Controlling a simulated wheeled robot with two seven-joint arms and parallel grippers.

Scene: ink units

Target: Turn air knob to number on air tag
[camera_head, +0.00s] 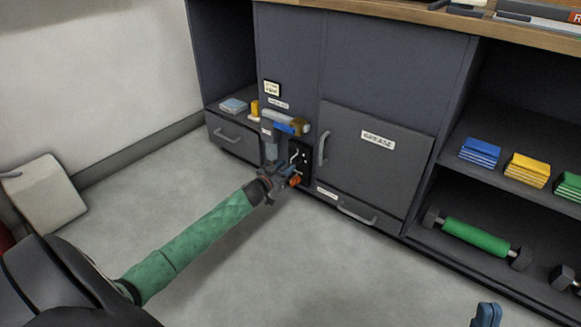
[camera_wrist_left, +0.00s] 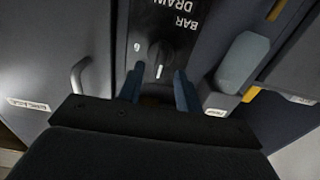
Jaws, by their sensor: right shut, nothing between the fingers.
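A round black knob (camera_wrist_left: 158,54) with a white pointer line sits on a black panel (camera_wrist_left: 175,12). The pointer points down in the left wrist view. The panel has upside-down words BAR and DRAIN and a digit beside the knob. In the head view the black panel (camera_head: 304,149) is partly hidden. My left gripper (camera_head: 285,178) is open in front of it, its fingers (camera_wrist_left: 158,82) on either side of the knob's near edge; I cannot tell whether they touch. A small cream tag (camera_head: 272,88) hangs on the cabinet, its writing too small to read. My right gripper (camera_head: 487,315) is shut and empty at the bottom edge.
A blue-grey cylinder (camera_head: 285,122) with a brass end stands out above the panel. The GREASE door (camera_head: 375,165) with its handle is right of it, and a drawer (camera_head: 232,138) is left. Shelves with folded cloths (camera_head: 527,169) are at right. The floor in front is clear.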

